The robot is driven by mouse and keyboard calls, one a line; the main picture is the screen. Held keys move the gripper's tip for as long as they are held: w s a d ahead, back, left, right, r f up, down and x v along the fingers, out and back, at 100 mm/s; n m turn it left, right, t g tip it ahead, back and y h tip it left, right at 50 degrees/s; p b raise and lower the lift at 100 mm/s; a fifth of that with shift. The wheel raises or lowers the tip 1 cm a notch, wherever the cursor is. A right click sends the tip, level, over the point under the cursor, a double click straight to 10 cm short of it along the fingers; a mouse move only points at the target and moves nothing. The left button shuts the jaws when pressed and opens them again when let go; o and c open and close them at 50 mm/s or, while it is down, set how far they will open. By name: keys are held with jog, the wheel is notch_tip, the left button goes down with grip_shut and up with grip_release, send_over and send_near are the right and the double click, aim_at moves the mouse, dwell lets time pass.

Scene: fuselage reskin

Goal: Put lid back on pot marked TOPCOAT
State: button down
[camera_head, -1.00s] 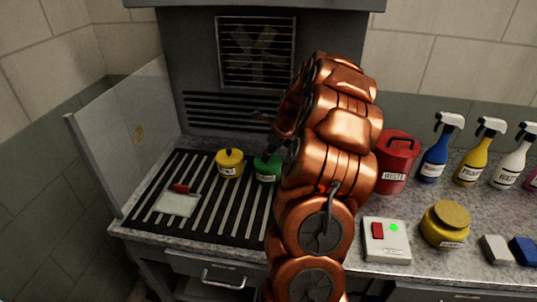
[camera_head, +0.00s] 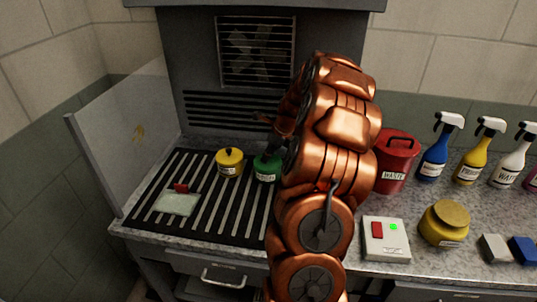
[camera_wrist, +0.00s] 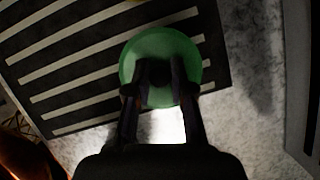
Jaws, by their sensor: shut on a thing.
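A green pot (camera_head: 266,168) with a white label stands at the right side of the slatted grille. The label is too small to read surely. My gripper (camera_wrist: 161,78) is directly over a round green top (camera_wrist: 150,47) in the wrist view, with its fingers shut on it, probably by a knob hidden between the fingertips. In the head view my arm hides most of the gripper, and I cannot tell whether the lid sits on the pot or just above it.
A pale sheet (camera_head: 177,203) with a red piece lies on the grille (camera_head: 215,219). Right of my arm are a red waste can (camera_head: 395,165), a switch box (camera_head: 386,240) with a green light, a yellow jar (camera_head: 444,224) and spray bottles (camera_head: 435,153). A clear panel (camera_head: 125,140) stands left.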

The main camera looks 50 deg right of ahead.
dwell(0.4)
jog(key=shift+c, duration=2.2)
grip_release()
jog(key=shift+r, duration=0.1)
jog(key=shift+r+p, duration=1.6)
jog(key=shift+r, duration=1.85)
jog(key=shift+c, duration=0.3)
grip_shut()
jog(key=shift+f+b, duration=0.55)
jog(key=shift+f, duration=1.95)
